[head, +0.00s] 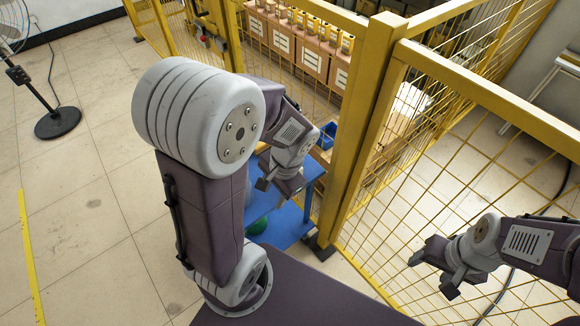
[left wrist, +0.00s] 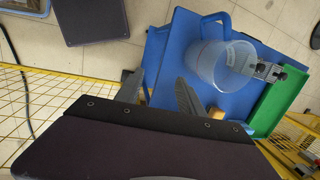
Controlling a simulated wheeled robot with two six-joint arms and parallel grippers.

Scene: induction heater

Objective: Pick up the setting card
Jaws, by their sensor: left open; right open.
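I cannot make out a setting card for certain in either view. My left gripper (head: 276,184) is open and empty above a blue table (head: 282,222); its two dark fingers also show in the left wrist view (left wrist: 158,94). In that view the blue table carries a clear bluish tub (left wrist: 208,64), a grey metal piece with holes (left wrist: 268,71) and a green tray (left wrist: 276,106). A small tan block (left wrist: 215,113) shows beside one finger, partly hidden.
A yellow fence post (head: 365,120) stands close to the right of the blue table, with mesh panels around it. Cardboard boxes (head: 312,57) line a shelf behind the fence. A fan stand (head: 57,122) is at the far left. The left floor is mostly clear.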

